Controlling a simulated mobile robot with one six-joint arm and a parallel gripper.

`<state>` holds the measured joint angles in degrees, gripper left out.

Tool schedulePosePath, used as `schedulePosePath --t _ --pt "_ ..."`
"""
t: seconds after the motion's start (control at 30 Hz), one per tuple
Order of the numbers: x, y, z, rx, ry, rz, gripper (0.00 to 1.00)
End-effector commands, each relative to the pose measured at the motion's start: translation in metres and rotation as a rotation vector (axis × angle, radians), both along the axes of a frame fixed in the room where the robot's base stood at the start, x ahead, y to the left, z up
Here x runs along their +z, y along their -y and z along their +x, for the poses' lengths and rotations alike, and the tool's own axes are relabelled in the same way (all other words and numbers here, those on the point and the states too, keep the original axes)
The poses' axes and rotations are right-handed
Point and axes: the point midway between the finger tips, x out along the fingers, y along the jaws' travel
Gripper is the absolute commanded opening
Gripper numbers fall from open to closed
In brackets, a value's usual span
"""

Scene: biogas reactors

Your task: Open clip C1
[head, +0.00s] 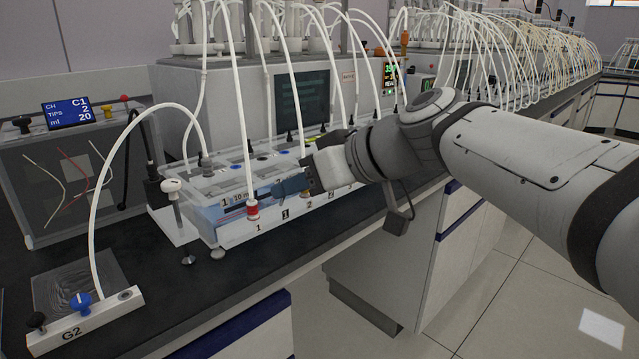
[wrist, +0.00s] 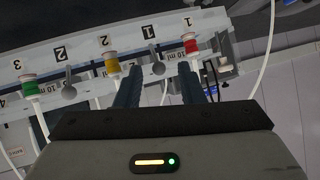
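In the wrist view, a small grey lever-like clip (wrist: 158,68), which I take to be C1, sits on the white rack front below the boxed label 1 (wrist: 148,32). It lies between the red-capped fitting (wrist: 191,44) and the yellow-capped one (wrist: 111,62). My gripper (wrist: 158,84) is open, with one blue finger on each side of the clip in this picture. I cannot tell whether the fingers touch it. In the head view my gripper (head: 288,187) is at the front of the rack (head: 215,225), just right of the red fitting (head: 252,209), and hides the clip.
A similar grey clip (wrist: 68,90) and a green-capped fitting (wrist: 30,87) are beside it. White tubes arch above the rack. A display box (head: 67,113) reads C1, 2, 20. The G2 block (head: 85,325) stands front left. The floor (head: 480,300) is clear.

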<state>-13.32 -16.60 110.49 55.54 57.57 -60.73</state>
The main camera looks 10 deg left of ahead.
Motion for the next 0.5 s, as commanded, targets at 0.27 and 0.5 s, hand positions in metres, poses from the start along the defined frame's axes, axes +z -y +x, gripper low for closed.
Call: schedulePosePath --t 0.27,0.5 --pt "0.001 0.002 -0.001 0.000 -0.001 -0.001 0.36" --pt "0.019 0.030 -0.011 -0.006 0.002 0.000 0.36"
